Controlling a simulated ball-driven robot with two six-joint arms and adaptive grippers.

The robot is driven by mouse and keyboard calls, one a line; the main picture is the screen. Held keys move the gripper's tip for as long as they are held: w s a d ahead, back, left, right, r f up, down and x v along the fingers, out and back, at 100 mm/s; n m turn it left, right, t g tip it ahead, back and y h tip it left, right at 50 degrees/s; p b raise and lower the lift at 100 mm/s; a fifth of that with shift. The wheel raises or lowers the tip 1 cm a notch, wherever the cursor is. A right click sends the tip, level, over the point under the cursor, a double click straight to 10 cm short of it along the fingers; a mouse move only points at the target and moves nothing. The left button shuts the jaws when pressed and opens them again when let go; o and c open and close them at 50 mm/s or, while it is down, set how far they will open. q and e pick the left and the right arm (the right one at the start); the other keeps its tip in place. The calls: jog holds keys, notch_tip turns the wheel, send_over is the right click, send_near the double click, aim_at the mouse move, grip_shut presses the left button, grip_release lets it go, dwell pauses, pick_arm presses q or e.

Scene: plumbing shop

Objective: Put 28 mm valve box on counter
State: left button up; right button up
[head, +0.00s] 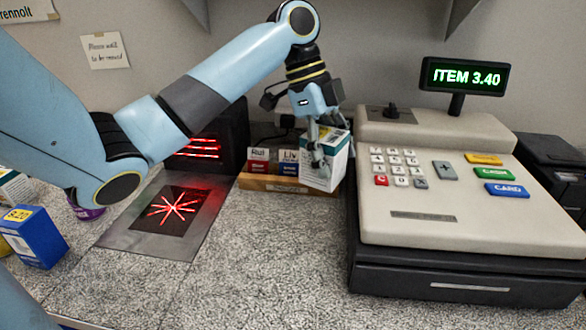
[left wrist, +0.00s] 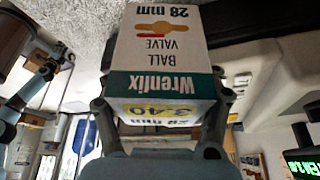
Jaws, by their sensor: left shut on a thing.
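The 28 mm valve box (head: 324,168) is white with a dark teal band. In the left wrist view the box (left wrist: 160,48) shows "BALL VALVE 28 mm", "Wrenlix" and a yellow 3.40 label. My left gripper (head: 318,150) is shut on it, with a finger on each side in the left wrist view. In the head view the box is in front of the right end of a wooden card holder; I cannot tell whether it touches the counter. The speckled grey counter (head: 270,260) lies below. My right gripper is not in view.
The cash register (head: 450,200) stands close on the right, its display (head: 464,77) reading ITEM 3.40. The scanner plate (head: 165,215) glows red at left. The wooden card holder (head: 262,183) stands behind. A blue box (head: 38,238) is at far left. The front middle counter is clear.

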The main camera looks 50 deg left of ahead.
pick_arm(q)
jog(key=shift+a+f+b, duration=0.3)
jog(key=shift+a+f, duration=0.05)
jog(key=shift+a, duration=0.1)
jog(key=shift+a+f, duration=0.15)
jog(key=shift+a, duration=0.1)
jog(key=shift+s+a+f, duration=0.2)
jog(key=shift+a+f, duration=0.1)
jog(key=shift+a, duration=0.1)
notch_tip(320, 180, down, 10)
jog(key=shift+f, duration=0.1)
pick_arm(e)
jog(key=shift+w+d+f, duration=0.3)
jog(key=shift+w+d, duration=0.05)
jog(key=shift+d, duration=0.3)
pick_arm(q)
jog(key=shift+f, duration=0.1)
jog(key=o, duration=1.7)
jog(key=shift+s, duration=0.1)
jog(key=shift+c, duration=0.2)
